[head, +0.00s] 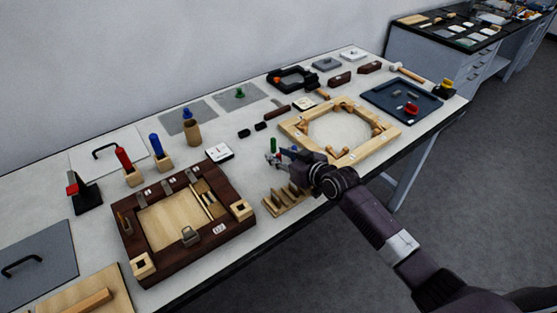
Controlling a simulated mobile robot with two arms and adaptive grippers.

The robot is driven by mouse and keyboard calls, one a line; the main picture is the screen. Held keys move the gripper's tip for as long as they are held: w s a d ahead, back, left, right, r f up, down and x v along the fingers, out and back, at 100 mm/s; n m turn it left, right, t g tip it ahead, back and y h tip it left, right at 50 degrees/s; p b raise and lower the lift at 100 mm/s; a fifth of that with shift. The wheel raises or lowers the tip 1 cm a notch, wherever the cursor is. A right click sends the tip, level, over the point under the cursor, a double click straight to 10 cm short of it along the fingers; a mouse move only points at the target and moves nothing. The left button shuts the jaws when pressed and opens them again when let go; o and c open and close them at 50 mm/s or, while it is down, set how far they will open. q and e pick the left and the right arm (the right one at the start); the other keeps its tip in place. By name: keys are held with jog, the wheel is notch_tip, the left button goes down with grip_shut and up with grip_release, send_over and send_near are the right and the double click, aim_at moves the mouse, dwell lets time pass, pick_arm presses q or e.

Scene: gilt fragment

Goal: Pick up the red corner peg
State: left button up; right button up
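An upright red piece (123,158) stands in a small wooden block at the left of the table. I cannot tell for sure whether it is the red corner peg. My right gripper (274,158) is over the middle of the table, near a wooden slotted rack (285,200) and well to the right of the red piece. Its fingers are small here, and I cannot tell whether they are open or shut. A small green piece (273,146) shows just behind it. My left gripper is not in view.
A dark wooden frame (128,235) lies in front of the red piece. A blue piece (155,144) in a wooden block stands beside it, and a black stand with a red top (84,194) is to its left. A pale wooden frame (388,133) lies to the right.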

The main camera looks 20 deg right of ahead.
jog(key=shift+w, duration=0.1)
grip_shut()
jog(key=shift+r, duration=0.15)
dwell(0.3)
